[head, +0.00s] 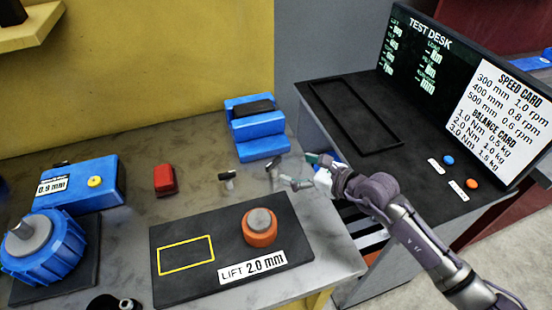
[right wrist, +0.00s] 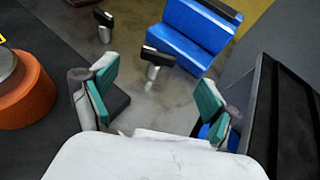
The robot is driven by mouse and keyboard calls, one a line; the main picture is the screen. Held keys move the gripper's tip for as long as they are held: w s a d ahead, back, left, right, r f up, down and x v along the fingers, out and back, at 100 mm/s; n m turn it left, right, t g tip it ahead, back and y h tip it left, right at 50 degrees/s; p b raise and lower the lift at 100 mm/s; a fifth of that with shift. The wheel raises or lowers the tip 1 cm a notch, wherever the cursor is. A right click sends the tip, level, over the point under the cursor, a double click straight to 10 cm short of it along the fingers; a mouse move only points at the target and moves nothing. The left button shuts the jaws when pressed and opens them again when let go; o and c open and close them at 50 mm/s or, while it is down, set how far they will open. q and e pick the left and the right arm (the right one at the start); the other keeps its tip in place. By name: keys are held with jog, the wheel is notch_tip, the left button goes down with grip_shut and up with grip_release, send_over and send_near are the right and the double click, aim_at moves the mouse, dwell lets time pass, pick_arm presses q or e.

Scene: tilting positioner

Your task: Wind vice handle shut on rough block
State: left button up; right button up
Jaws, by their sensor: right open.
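A blue stepped block that looks like the vice (head: 262,147) stands at the back of the bench, with a dark piece (head: 252,108) on its top; I cannot tell whether that is the rough block. It also shows in the right wrist view (right wrist: 190,40). In front of it stand two small dark-topped T-shaped pieces on pale stems, a right one (right wrist: 157,56) and a left one (head: 228,177); which is the vice handle is unclear. My right gripper (head: 302,171) is open and empty, its teal-padded fingers either side of the right T piece's line, apart from it.
A black plate (head: 210,287) with an orange-based knob (head: 260,236) lies in front. A red block (head: 165,179), a blue gauge box (head: 75,190) and a blue rotary part (head: 45,250) stand left. The test desk (head: 425,150) borders the bench at right.

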aim_at(275, 162)
pick_arm(q)
jog(key=shift+d+r, duration=0.35)
jog(key=shift+d, duration=0.05)
pick_arm(e)
jog(key=x, duration=0.9)
jog(key=shift+w+a+f, duration=0.1)
jog(key=shift+w+f, duration=0.05)
jog(key=shift+w, duration=0.1)
jog(key=c, duration=1.2)
jog(key=shift+o, duration=0.2)
jog(key=p, duration=0.2)
jog(key=shift+h+p, duration=0.3)
jog(key=shift+p, duration=0.05)
jog(key=shift+m, duration=0.3)
jog(key=o, duration=1.2)
jog(key=shift+c, duration=0.2)
pick_arm(q)
notch_tip(275, 162, up, 2)
jog(key=shift+a+r, duration=0.1)
jog(key=shift+r, duration=0.15)
